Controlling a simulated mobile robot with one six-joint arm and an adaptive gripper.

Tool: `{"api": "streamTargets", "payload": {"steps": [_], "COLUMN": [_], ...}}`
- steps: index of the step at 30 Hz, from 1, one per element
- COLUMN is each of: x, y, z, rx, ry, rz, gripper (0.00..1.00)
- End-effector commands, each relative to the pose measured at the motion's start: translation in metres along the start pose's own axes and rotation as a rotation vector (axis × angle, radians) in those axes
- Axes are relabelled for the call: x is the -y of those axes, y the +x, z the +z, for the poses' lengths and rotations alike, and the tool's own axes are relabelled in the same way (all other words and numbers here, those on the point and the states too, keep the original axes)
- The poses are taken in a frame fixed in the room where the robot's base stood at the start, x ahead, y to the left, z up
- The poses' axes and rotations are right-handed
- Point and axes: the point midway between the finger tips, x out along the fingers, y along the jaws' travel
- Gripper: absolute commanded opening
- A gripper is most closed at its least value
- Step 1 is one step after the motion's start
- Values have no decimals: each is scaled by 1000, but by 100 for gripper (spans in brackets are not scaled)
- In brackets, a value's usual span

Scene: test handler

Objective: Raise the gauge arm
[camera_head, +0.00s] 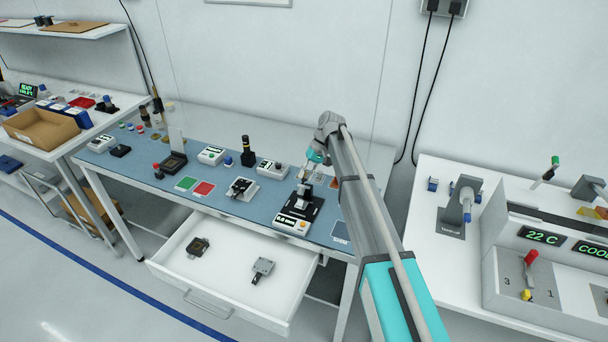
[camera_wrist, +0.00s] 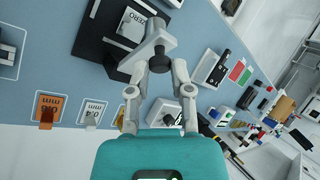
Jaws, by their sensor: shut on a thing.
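The gauge (camera_head: 297,212) stands on the blue bench top, with a black base and a white display box (camera_head: 292,224); the readout is too small to read surely. Its white gauge arm (camera_wrist: 153,42) shows in the wrist view above the black base (camera_wrist: 92,45), beside a block marked ZERO (camera_wrist: 131,27). A dark round knob (camera_wrist: 160,62) sits at the arm's end. My gripper (camera_wrist: 160,70) has its two fingers on either side of this knob and is shut on it. In the head view my gripper (camera_head: 306,176) is small and partly hidden by my own arm.
An open drawer (camera_head: 222,270) juts out in front of the bench, holding two parts.

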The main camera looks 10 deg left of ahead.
Motion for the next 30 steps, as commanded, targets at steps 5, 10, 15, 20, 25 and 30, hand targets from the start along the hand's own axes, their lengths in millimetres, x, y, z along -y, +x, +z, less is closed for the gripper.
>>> {"api": "streamTargets", "payload": {"steps": [5,10,15,20,25,30], "x": [0,3,4,5,0,-18], "y": [1,2,3,3,3,1], "z": [-1,-1,-1,0,7,29], "rx": [-1,2,4,4,-2,-24], "ry": [1,-2,-5,-5,4,34], "rz": [7,6,5,5,11,35], "gripper": [35,64,64,64,64,64]}}
